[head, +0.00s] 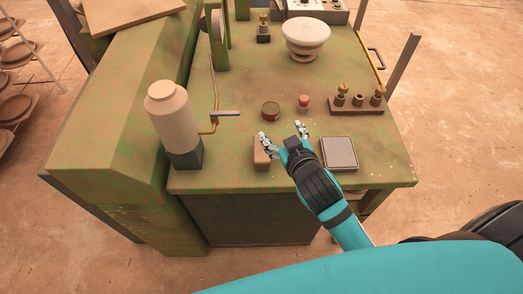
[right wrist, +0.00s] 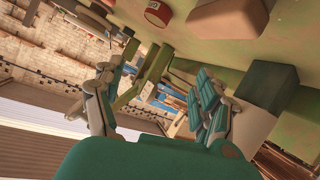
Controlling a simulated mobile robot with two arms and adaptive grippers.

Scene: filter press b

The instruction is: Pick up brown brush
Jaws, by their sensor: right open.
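The brown brush (head: 261,152) appears as a small brown block on the green worktop, near its front edge. It also shows as a brown block at the top of the right wrist view (right wrist: 228,28). My right gripper (head: 283,131) is open with nothing between its fingers. Its left finger is beside or over the brush's upper right side in the head view; I cannot tell whether they touch. In the right wrist view the fingers of my right gripper (right wrist: 155,88) are spread apart, and the brush lies outside them. My left gripper is not in view.
A beige bottle-like container (head: 174,115) with a dark base stands left of the brush. A grey square pad (head: 340,153) lies to the right. A small tin (head: 270,110) and a red knob (head: 303,101) are beyond the gripper. A brown rack (head: 357,107) stands farther right.

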